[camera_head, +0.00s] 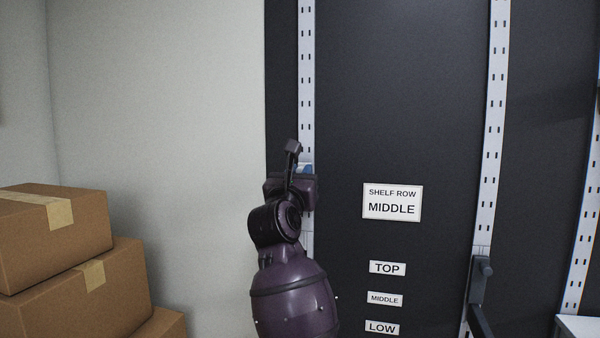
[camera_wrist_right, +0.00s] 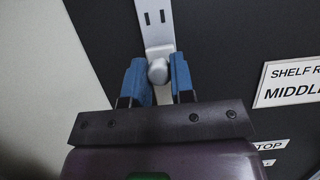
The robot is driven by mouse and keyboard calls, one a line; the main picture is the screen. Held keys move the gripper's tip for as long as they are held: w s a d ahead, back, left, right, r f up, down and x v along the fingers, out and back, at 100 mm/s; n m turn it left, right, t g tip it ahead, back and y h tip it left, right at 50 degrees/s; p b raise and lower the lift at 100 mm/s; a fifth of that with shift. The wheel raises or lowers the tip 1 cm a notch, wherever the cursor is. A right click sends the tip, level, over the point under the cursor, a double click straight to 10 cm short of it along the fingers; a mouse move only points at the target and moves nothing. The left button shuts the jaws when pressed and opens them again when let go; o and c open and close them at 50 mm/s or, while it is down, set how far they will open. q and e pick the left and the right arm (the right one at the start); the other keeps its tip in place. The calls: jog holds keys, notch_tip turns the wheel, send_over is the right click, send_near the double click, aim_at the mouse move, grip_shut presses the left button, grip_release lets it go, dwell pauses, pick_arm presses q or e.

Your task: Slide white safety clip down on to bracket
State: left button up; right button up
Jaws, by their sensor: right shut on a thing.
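My right gripper (camera_head: 305,168) is at the left slotted upright rail (camera_head: 306,60), and my own wrist covers most of that spot in the head view. In the right wrist view, its two blue fingertips (camera_wrist_right: 159,80) are shut on a small pale, rounded piece, which looks like the white safety clip (camera_wrist_right: 158,71). The clip lies against the front of the rail (camera_wrist_right: 154,25). No bracket shows clearly at this rail; the gripper hides the part below the clip. A dark bracket (camera_head: 480,282) sits on the rail to the right. My left gripper is not in view.
A dark panel (camera_head: 420,110) behind the rails carries a "SHELF ROW MIDDLE" sign (camera_head: 392,202) and smaller TOP (camera_head: 387,268), MIDDLE and LOW labels. Stacked cardboard boxes (camera_head: 60,240) stand at the left by a bare pale wall. The space before the panel's middle looks clear.

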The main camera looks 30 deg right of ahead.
pick_arm(q)
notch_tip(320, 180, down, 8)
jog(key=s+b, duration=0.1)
jog(key=b, duration=0.5)
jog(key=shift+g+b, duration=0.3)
pick_arm(e)
notch_tip(320, 180, down, 13)
dwell(0.7)
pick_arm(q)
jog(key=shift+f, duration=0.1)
pick_arm(e)
jog(key=shift+a+f, duration=0.1)
jog(key=shift+f, duration=0.1)
jog(key=shift+f+b, duration=1.05)
jog(key=shift+f, duration=1.25)
jog(key=o, duration=1)
jog(key=shift+r, duration=0.1)
jog(key=shift+c, duration=0.2)
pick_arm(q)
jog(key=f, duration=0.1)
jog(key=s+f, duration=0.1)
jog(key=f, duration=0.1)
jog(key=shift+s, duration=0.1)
